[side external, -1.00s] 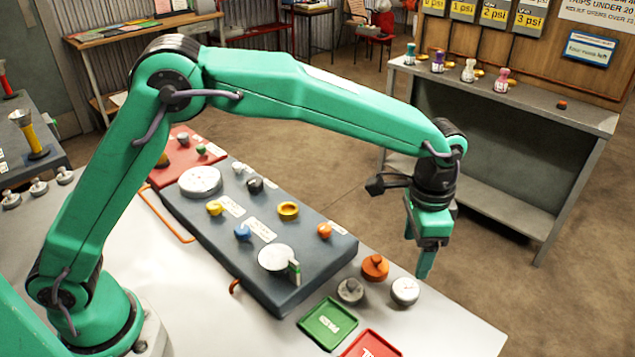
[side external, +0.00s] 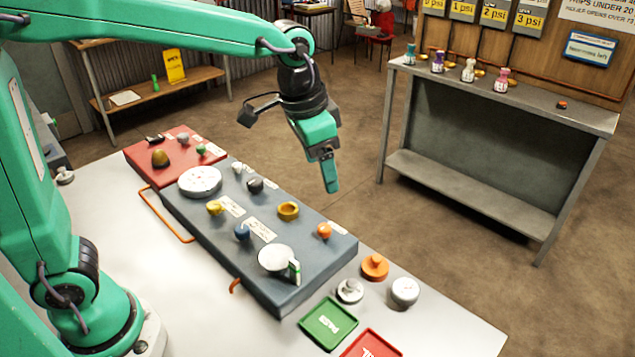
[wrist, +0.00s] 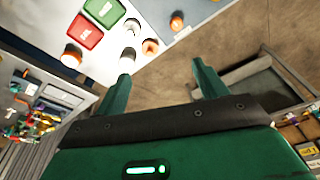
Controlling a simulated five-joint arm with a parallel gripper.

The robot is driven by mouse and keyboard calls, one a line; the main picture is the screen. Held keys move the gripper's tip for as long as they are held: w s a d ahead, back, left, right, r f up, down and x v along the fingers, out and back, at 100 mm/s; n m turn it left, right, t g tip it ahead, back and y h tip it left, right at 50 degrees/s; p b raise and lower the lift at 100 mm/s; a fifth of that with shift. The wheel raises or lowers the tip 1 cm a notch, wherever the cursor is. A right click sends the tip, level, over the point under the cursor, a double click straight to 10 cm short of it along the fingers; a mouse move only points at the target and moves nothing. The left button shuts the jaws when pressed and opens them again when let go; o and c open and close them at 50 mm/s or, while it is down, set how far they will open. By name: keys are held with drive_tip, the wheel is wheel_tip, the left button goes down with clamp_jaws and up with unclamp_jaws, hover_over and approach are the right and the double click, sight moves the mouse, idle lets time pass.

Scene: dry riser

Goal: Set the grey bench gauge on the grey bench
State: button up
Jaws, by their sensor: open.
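A grey round gauge with a knob on top (side external: 349,290) stands on the white table beside the dark panel, and it shows in the wrist view (wrist: 132,25). I take it as the grey bench gauge. The grey bench (side external: 490,155) stands apart at the right, with a top and a lower shelf. My gripper (side external: 331,180) hangs in the air beyond the dark panel, between the table and the bench. In the wrist view my gripper (wrist: 161,88) has its fingers wide apart with nothing between them.
An orange knobbed piece (side external: 375,267) and a white round piece (side external: 405,291) stand close to the gauge. A green tray (side external: 328,323) and red tray (side external: 371,345) lie nearby. Several small bottles (side external: 468,70) line the bench's back edge; its front top is mostly clear.

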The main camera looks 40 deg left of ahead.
drive_tip(key=s+a+n+t, duration=0.3)
drive_tip(key=s+a+n, duration=0.2)
drive_tip(key=s+a, duration=0.8)
drive_tip(key=s, duration=0.3)
drive_tip(key=shift+f+y, duration=0.25)
drive_tip(key=shift+y, duration=0.15)
